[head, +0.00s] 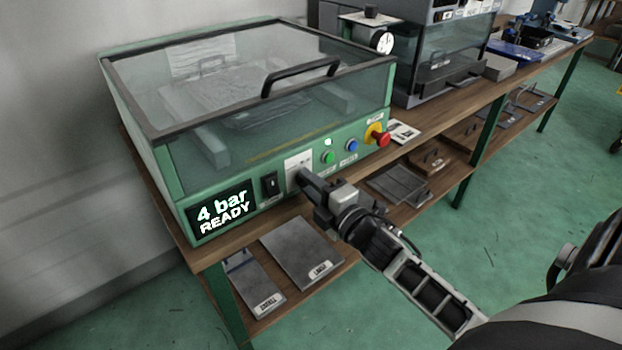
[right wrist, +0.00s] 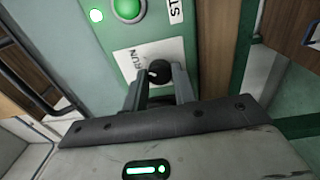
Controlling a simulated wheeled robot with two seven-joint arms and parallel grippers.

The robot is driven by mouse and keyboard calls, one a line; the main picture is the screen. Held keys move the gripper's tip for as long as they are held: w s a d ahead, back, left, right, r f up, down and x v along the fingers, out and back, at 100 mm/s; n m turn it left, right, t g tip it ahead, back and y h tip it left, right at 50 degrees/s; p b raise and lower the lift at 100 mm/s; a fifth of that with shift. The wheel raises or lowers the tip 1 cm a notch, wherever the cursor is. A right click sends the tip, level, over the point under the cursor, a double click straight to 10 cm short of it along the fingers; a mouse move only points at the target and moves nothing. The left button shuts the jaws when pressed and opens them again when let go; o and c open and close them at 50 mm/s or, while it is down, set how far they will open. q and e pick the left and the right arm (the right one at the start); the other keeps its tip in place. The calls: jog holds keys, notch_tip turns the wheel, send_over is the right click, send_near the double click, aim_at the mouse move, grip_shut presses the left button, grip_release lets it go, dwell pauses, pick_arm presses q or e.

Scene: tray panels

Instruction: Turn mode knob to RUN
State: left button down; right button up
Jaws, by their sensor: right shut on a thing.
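The mode knob (right wrist: 160,72) is a round black knob with a white pointer mark, on a white label plate (right wrist: 130,62) that reads RUN. In the right wrist view the pointer sits on the knob's left side, near the word RUN. My right gripper (right wrist: 161,82) has its two fingers on either side of the knob and is shut on it. In the head view my right gripper (head: 303,176) reaches the white plate (head: 297,160) on the machine's front panel and hides the knob. My left gripper is not in view.
The green machine (head: 172,205) has a clear lid with a black handle (head: 300,77). A display (head: 222,208) reads "4 bar READY". Beside the knob are a black switch (head: 269,186), a green button (head: 327,157), a blue button (head: 351,145) and a red emergency stop (head: 381,139).

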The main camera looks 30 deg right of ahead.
jog(key=shift+r+m+p, duration=0.1)
jog(key=shift+m+p, duration=0.25)
jog(key=shift+m, duration=0.55)
jog(key=o, duration=1)
jog(key=s+d, duration=0.1)
jog(key=s, duration=1.5)
jog(key=shift+d+f, duration=0.15)
jog(key=shift+f, duration=0.2)
